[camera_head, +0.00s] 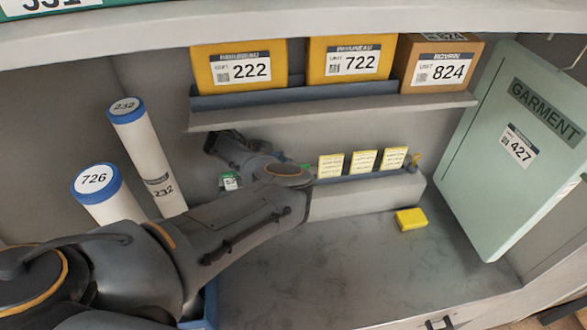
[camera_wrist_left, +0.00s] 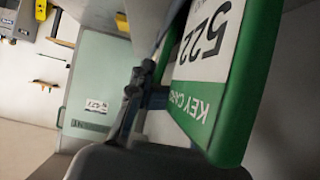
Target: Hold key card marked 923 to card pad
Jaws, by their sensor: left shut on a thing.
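My left arm comes in from the left in the head view. Its gripper (camera_head: 225,142) is at the grey back wall, under the left end of the shelf. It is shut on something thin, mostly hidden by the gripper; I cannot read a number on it. A green-edged key card (camera_head: 230,182) stands on the ledge below the gripper. In the left wrist view a large green-and-white key card (camera_wrist_left: 222,70) fills the right side, upside down; its number looks like 522. The dark gripper parts (camera_wrist_left: 135,105) are beside it. I cannot make out a card pad. My right gripper is not in view.
Yellow boxes marked 222 (camera_head: 238,68) and 722 (camera_head: 345,62) and a brown box 824 (camera_head: 440,66) stand on the shelf (camera_head: 330,108). Tubes 232 (camera_head: 146,150) and 726 (camera_head: 95,190) stand left. A garment box (camera_head: 510,150) stands right. A yellow block (camera_head: 411,219) lies on the counter.

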